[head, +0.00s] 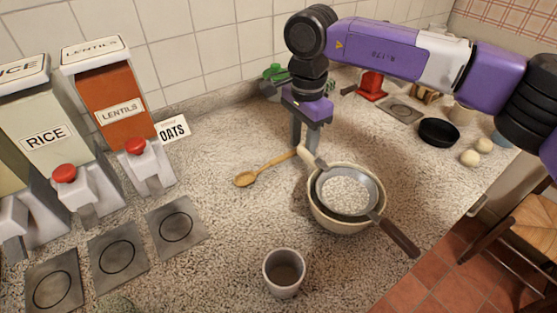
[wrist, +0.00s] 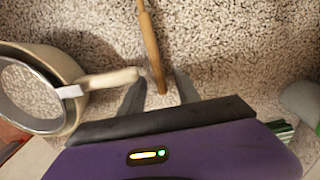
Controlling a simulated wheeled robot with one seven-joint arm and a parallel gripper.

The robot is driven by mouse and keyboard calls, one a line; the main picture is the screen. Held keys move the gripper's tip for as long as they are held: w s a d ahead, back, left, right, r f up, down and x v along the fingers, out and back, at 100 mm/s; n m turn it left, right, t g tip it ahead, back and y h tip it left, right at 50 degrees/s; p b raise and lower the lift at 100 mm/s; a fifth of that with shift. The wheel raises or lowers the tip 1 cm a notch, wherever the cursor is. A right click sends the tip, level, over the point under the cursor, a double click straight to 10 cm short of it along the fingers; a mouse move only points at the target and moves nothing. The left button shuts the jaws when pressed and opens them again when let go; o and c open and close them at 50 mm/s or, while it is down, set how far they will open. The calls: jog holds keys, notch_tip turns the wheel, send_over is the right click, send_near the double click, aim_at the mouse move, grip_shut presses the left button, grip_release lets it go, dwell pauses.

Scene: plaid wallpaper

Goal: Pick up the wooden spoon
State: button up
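The wooden spoon (head: 264,169) lies on the speckled counter, its bowl toward the left and its handle toward my gripper. In the wrist view the spoon's handle (wrist: 150,42) runs down from the top edge, its end between my two grey fingers. My gripper (head: 305,145) points down at the handle end in the head view. In the wrist view my gripper (wrist: 159,84) is open, with a finger on each side of the handle and visible gaps. I cannot tell whether the fingertips touch the counter.
A cream pan (head: 335,222) holding a sieve (head: 347,192) stands right of the spoon; its pale handle (wrist: 108,80) reaches close to my left finger. A grey cup (head: 284,272) stands in front. Dispensers (head: 118,100) stand left.

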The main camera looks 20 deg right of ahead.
grip_shut()
jog(key=shift+r, duration=0.15)
